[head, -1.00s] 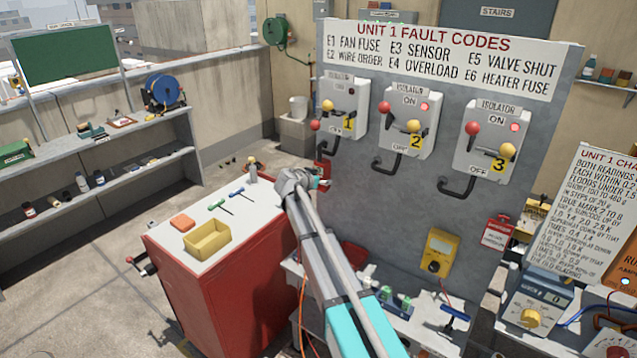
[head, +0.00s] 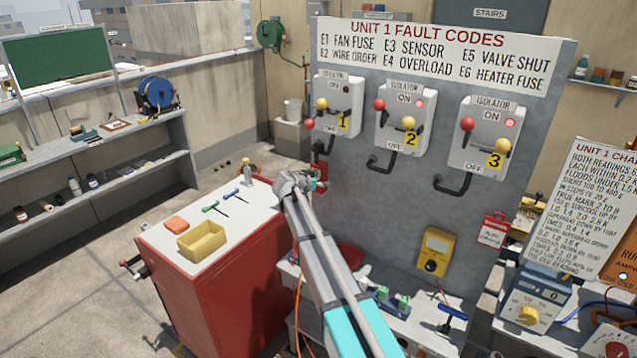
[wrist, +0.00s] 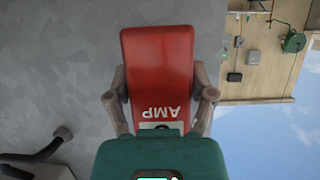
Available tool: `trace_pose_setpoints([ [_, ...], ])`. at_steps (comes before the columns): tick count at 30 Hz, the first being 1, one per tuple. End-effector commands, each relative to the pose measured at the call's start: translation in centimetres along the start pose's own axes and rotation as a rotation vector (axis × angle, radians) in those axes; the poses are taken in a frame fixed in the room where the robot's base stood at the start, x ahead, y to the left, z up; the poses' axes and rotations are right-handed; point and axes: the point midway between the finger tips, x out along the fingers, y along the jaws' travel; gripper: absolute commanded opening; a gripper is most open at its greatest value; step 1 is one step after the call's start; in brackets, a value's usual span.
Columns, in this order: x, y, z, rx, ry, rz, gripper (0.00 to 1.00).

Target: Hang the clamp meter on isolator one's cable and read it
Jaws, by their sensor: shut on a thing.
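My gripper (wrist: 160,100) is shut on the clamp meter. In the wrist view the meter has a red upper part (wrist: 158,60) marked AMP, upside down, and a green body (wrist: 160,155) with a lit edge of its display at the bottom. I cannot read it. In the head view the red part (head: 320,173) shows just beyond my gripper (head: 312,184), below isolator one (head: 335,105). Isolator one's black cable (head: 321,148) comes out under its box, close above the meter. I cannot tell whether they touch. A dark bent cable (wrist: 38,152) shows at lower left in the wrist view.
Isolators two (head: 402,118) and three (head: 484,135) with their cables are to the right on the grey panel (head: 400,200). A red cabinet (head: 225,285) stands left of my arm, with a yellow bin (head: 202,242) on top. A yellow meter (head: 435,250) is at lower right.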

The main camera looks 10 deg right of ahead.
Motion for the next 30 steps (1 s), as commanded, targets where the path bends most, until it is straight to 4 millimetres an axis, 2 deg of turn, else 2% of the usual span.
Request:
trace_pose_setpoints([
  [1,0.0,0.0,0.0,0.000,0.001,0.000,0.11],
  [2,0.0,0.0,0.0,0.000,0.001,0.000,0.76],
  [6,0.0,0.0,0.0,0.000,0.000,0.000,1.00],
  [20,0.0,0.0,-0.1,0.000,0.000,0.000,1.00],
  [30,-0.6,0.0,-1.4,0.000,0.000,0.000,1.00],
])
